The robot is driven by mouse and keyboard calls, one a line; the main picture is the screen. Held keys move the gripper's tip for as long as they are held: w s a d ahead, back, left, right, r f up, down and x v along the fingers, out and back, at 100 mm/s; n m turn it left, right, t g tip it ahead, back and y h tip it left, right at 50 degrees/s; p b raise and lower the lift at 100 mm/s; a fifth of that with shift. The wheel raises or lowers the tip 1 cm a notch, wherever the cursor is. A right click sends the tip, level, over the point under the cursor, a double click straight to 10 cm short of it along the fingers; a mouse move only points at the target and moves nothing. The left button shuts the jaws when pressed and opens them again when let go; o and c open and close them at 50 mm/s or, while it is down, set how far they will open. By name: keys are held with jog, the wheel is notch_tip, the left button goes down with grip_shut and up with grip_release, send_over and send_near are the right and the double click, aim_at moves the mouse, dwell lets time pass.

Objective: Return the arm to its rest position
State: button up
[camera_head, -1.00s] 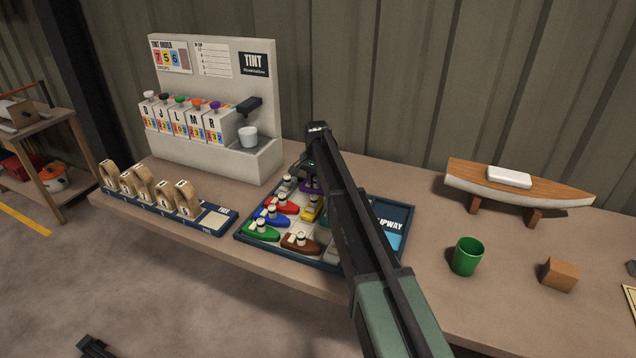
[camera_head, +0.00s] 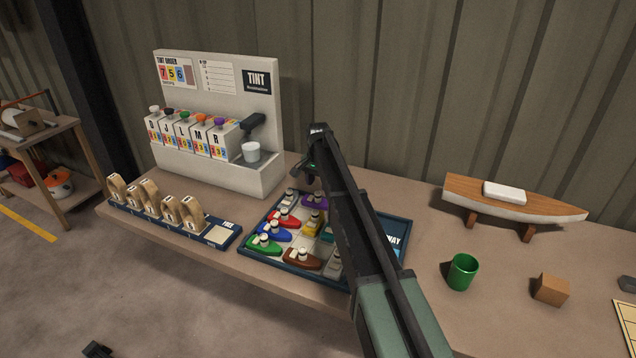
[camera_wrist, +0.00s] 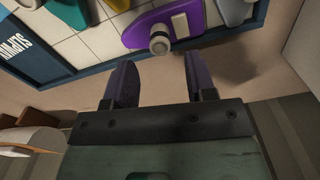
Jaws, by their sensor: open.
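My arm reaches over the workbench from the lower right in the head view. My gripper (camera_wrist: 162,85) is open and empty in the wrist view, its two dark fingers apart. In the head view the gripper (camera_head: 309,170) is small and partly hidden behind my arm, above the back edge of the boat tray (camera_head: 290,271). The purple toy boat (camera_wrist: 165,24) with a white funnel lies just beyond the fingertips in the wrist view, apart from them. In the head view several coloured boats lie in the tray, among them a red boat (camera_head: 284,218) and a brown boat (camera_head: 303,259).
A tint dispenser (camera_head: 215,75) with a white cup (camera_head: 251,152) stands behind the tray. A rack of wooden number pieces (camera_head: 150,196) is at left. A green cup (camera_head: 462,271), a wooden block (camera_head: 551,290) and a model hull (camera_head: 515,199) stand at right, with bare bench between.

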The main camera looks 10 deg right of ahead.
notch_tip(320, 180, up, 5)
jog(key=p, duration=0.3)
jog(key=shift+r, duration=0.2)
jog(key=s+a+n, duration=0.3)
jog(key=s+n, duration=0.6)
jog(key=s, duration=3.1)
jog(key=shift+s, duration=0.2)
